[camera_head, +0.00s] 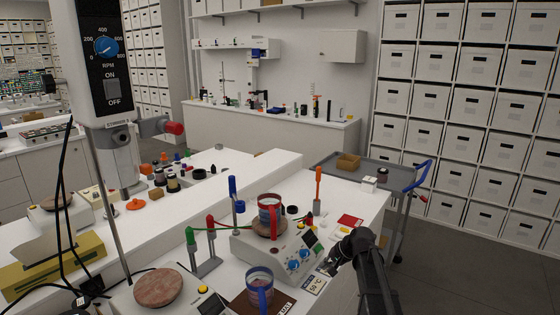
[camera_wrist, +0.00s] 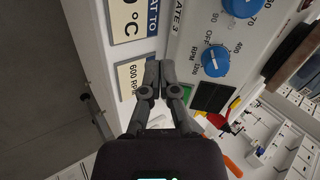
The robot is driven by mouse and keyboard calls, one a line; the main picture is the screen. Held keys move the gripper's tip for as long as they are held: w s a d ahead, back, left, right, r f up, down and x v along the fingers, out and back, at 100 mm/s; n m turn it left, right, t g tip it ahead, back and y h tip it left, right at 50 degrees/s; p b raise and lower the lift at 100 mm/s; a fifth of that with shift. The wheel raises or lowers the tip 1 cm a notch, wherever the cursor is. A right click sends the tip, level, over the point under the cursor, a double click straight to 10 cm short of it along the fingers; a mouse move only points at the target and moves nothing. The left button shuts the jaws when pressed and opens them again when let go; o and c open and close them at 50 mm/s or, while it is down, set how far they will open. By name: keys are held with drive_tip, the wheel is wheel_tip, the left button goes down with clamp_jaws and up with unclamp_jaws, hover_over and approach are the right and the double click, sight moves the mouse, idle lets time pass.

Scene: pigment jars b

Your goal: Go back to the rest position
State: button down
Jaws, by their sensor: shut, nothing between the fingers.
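My gripper (camera_head: 331,266) is at the front right of the hotplate stirrer (camera_head: 262,250) in the head view, at the end of my black arm. In the wrist view my gripper (camera_wrist: 159,72) has its two dark fingers together, with nothing between them. The fingertips lie over the area between a "600 RPM" card (camera_wrist: 134,76) and the stirrer's front panel with blue knobs (camera_wrist: 215,61). Whether they touch anything cannot be told.
A jar with a red band (camera_head: 269,206) stands on the stirrer's plate. A blue-handled jar (camera_head: 260,281) stands on a dark mat in front. An orange-red upright tool (camera_head: 317,187) stands behind the stirrer. A grey cart (camera_head: 372,172) is at the bench's right end; open floor lies beyond.

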drive_tip(key=s+f+n+g+h, duration=0.1)
drive_tip(key=s+n+g+h, duration=0.1)
drive_tip(key=s, duration=0.9)
drive_tip(key=s+f+n+g+h, duration=0.2)
drive_tip(key=s+n+h, duration=0.1)
drive_tip(key=s, duration=0.9)
drive_tip(key=shift+d+f+h, duration=0.25)
drive_tip(key=shift+d+h, duration=0.2)
drive_tip(key=shift+h, duration=0.05)
